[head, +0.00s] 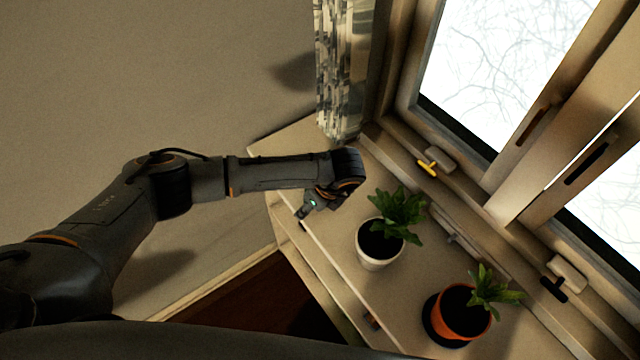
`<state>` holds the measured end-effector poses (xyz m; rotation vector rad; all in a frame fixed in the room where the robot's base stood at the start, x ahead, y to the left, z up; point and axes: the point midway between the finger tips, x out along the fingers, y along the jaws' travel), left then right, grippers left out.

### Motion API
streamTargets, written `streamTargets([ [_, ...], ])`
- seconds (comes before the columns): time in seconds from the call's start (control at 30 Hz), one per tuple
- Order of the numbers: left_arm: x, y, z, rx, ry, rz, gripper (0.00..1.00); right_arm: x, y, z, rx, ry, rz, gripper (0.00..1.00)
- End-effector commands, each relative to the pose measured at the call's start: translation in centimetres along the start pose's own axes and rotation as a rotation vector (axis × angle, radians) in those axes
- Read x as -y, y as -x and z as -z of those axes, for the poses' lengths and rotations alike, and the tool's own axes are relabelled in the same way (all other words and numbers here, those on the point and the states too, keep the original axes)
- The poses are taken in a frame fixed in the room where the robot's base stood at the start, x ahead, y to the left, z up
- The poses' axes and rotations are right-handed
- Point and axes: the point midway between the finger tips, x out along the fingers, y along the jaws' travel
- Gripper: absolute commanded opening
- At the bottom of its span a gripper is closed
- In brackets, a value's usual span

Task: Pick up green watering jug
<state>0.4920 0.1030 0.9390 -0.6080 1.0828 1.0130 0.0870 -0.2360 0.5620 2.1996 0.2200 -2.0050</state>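No green watering jug shows in the head view. My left arm reaches in from the left over the windowsill. My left gripper (312,205) hangs at its end, near the sill's front edge and to the left of the white plant pot. The wrist hides most of the gripper, so I cannot tell whether its fingers are open or shut or hold anything. My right gripper is not in view.
A white pot (379,256) with a leafy plant and an orange pot (459,322) with another plant stand on the sill (400,295). A patterned curtain (340,70) hangs behind my wrist. Windows with handles (429,168) rise at the right.

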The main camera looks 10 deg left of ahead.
Motion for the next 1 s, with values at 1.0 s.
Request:
streamTargets([
  [1.0, 0.09, 0.82, -0.38, 0.001, 0.003, 0.003, 0.00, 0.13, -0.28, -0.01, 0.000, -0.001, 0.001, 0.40],
])
